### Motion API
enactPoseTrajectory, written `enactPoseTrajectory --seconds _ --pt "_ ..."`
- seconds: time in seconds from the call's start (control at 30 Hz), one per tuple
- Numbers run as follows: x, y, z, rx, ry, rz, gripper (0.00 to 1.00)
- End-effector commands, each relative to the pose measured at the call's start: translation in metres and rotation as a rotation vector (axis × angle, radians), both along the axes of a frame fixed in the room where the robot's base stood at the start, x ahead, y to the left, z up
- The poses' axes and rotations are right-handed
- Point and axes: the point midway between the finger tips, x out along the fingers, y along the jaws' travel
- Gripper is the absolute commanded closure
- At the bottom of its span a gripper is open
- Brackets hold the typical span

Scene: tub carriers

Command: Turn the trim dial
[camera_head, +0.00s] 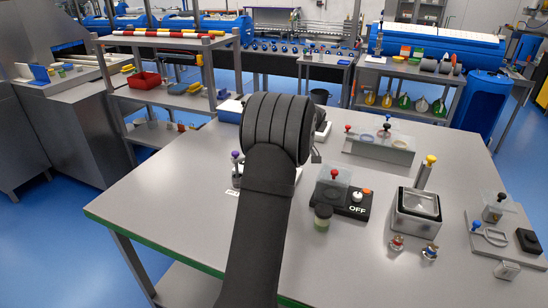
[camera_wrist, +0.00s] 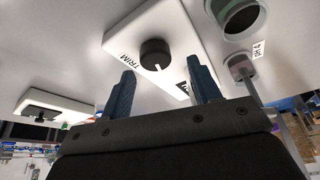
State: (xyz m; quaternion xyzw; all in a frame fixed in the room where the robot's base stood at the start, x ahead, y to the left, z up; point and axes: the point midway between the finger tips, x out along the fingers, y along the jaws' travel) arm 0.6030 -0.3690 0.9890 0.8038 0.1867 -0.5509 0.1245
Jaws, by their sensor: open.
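The trim dial (camera_wrist: 155,52) is a round black knob with a white pointer line. It stands on a white panel (camera_wrist: 125,35) marked TRIM in the wrist view. My gripper (camera_wrist: 162,86) shows two blue fingers, spread apart with nothing between them. The dial is beyond the fingertips, in line with the gap, and the fingers appear apart from it. In the head view my dark arm covers the gripper and the dial.
A white block with a black part (camera_wrist: 50,108) lies left in the wrist view. Round vessels (camera_wrist: 240,15) by a pH 4 label are at right. In the head view, a black OFF box (camera_head: 355,208) and a clear-lidded box (camera_head: 415,215) stand right of my arm; the front left tabletop (camera_head: 165,200) is clear.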

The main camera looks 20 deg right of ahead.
Motion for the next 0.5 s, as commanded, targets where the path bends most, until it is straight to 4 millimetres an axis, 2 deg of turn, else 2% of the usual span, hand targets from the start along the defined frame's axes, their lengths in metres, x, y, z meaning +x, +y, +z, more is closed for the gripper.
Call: enactPoseTrajectory --seconds 0.1,0.3,0.5 --pt "-0.012 0.005 0.04 -0.011 0.01 -0.17 0.43" --pt "-0.037 0.014 0.099 -0.016 0.004 -0.494 0.43" --pt "-0.054 0.021 0.129 -0.007 -0.017 -0.688 0.43"
